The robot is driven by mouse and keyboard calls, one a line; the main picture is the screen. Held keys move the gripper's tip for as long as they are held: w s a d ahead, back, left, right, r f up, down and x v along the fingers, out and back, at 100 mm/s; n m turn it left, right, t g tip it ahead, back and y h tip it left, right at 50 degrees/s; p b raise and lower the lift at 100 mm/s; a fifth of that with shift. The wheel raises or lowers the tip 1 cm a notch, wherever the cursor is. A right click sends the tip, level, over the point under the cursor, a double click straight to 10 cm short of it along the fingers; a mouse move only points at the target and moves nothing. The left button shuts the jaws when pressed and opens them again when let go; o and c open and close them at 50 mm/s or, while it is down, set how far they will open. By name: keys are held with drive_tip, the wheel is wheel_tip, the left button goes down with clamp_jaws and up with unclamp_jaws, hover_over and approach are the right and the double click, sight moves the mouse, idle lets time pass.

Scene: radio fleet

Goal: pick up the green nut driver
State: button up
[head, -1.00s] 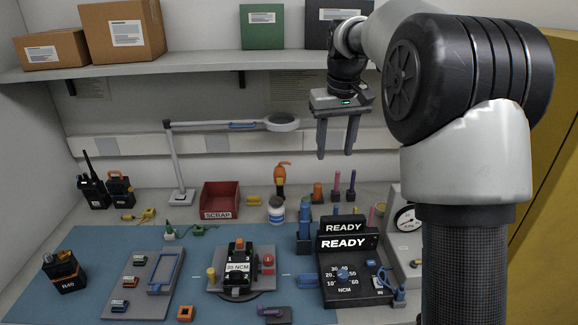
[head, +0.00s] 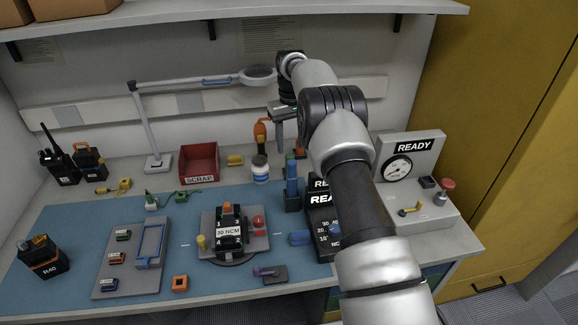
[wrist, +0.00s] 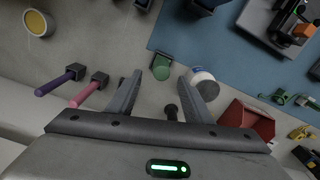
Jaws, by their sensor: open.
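In the head view my gripper (head: 290,147) points down over the back of the bench, behind the blue upright pieces (head: 292,186). Only a small green bit shows there, so the driver is mostly hidden.
A white jar (wrist: 203,86) stands close beside the right finger. Pink (wrist: 82,96) and purple (wrist: 52,82) drivers stand to the left. A dark-shafted tool (wrist: 171,112) is near the palm. The red scrap bin (head: 199,161) is further left in the head view.

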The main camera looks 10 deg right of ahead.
sight(290, 155)
wheel_tip(290, 155, down, 7)
drive_tip(key=shift+s+a+r, duration=0.1)
drive_tip(key=shift+s+r, duration=0.05)
idle(0.4)
clamp_jaws()
